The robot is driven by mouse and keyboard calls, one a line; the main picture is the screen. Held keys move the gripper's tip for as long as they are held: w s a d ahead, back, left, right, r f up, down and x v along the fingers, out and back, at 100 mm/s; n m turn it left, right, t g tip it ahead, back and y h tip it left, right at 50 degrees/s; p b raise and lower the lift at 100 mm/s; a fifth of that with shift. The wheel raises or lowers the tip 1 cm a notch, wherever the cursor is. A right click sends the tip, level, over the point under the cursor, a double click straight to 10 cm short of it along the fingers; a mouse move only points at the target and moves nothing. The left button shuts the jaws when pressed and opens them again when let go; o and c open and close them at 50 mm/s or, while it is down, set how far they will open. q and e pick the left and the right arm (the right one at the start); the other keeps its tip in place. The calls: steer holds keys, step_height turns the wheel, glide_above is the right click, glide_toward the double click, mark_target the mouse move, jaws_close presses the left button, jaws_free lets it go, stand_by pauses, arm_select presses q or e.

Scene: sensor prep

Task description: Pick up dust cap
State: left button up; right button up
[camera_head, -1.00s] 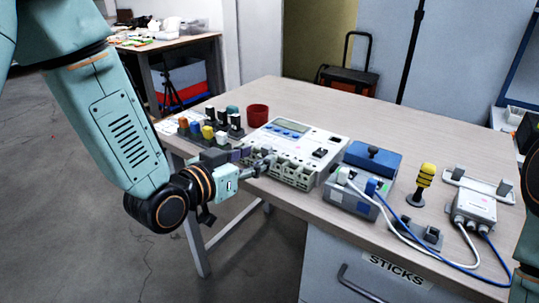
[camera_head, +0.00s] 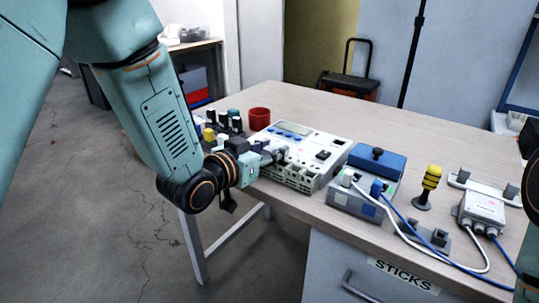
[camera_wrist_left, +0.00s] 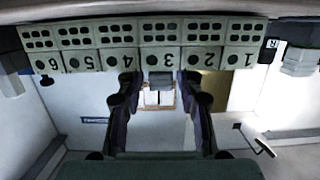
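A white instrument (camera_head: 320,148) with a screen and a row of front ports stands near the table's left edge. The left wrist view shows its front upside down, with numbered ports (camera_wrist_left: 150,40). A small dark grey block (camera_wrist_left: 160,79), seemingly the dust cap, sits at the port numbered 3. My left gripper (camera_head: 276,154) is at the instrument's front; the wrist view shows its two fingers (camera_wrist_left: 160,92) apart, one on each side of the block. I cannot tell whether they touch it. In the head view the arm and gripper hide the cap. My right gripper is out of view.
A red cup (camera_head: 259,118) and several coloured connectors (camera_head: 222,124) stand behind and left of the instrument. The table's back is clear.

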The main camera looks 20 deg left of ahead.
arm_select(q)
steer(key=c, duration=0.6)
steer(key=shift+o, duration=0.2)
